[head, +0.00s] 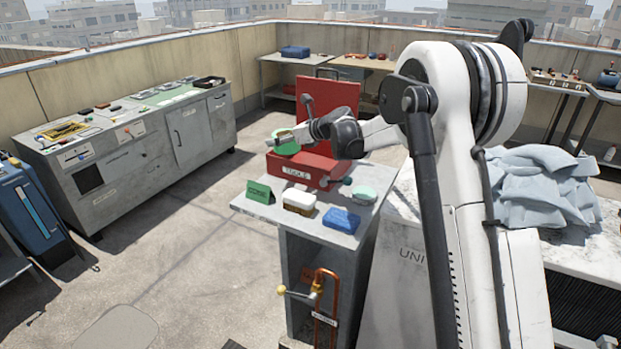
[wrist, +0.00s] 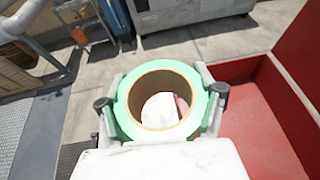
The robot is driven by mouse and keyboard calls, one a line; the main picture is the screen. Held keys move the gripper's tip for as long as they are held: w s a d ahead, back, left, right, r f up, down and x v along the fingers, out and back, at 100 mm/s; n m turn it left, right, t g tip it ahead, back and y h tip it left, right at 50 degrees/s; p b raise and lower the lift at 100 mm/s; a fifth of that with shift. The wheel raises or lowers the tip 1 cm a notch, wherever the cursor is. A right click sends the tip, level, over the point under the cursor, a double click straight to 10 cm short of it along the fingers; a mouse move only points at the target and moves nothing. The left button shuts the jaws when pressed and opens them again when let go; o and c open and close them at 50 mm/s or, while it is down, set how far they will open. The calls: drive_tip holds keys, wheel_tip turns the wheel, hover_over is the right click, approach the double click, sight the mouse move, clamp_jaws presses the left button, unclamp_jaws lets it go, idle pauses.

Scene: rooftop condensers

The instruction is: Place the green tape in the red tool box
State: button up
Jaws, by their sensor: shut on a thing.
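The green tape (head: 287,141) is a roll with a brown cardboard core. My gripper (head: 290,135) is shut on it, and in the wrist view the fingers grip the roll (wrist: 161,78) from both sides. The red tool box (head: 304,167) stands on a grey cabinet with its lid raised at the back. The tape is held above the left part of the box in the head view. In the wrist view the open box (wrist: 262,122) lies to the right of the tape, and its visible floor is bare. My arm hides part of the box.
On the cabinet top (head: 335,236), a green card (head: 260,192), a white-and-brown item (head: 299,201), a blue item (head: 341,220) and a light green round item (head: 364,194) surround the box front. Grey cloth (head: 540,190) lies at right. A long grey counter (head: 135,145) stands at left.

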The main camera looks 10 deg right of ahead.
sight(280, 134)
drive_tip(key=shift+w+a+f+n+g+y+b, duration=0.2)
drive_tip(key=shift+w+a+n+g+y+b, duration=0.15)
drive_tip(key=shift+w+a, duration=0.65)
drive_tip(key=shift+w, duration=0.35)
drive_tip(key=w+d+f, duration=0.2)
drive_tip(key=w, duration=0.1)
drive_tip(key=w+d+f, duration=0.2)
drive_tip(key=w, duration=0.1)
drive_tip(key=w+d+f, duration=0.2)
drive_tip(key=w, duration=0.1)
drive_tip(key=shift+w+d+f, duration=0.2)
drive_tip(key=shift+f, duration=2.2)
drive_tip(key=shift+f+b, duration=0.4)
drive_tip(key=shift+b, duration=0.1)
drive_tip(key=shift+f, duration=0.25)
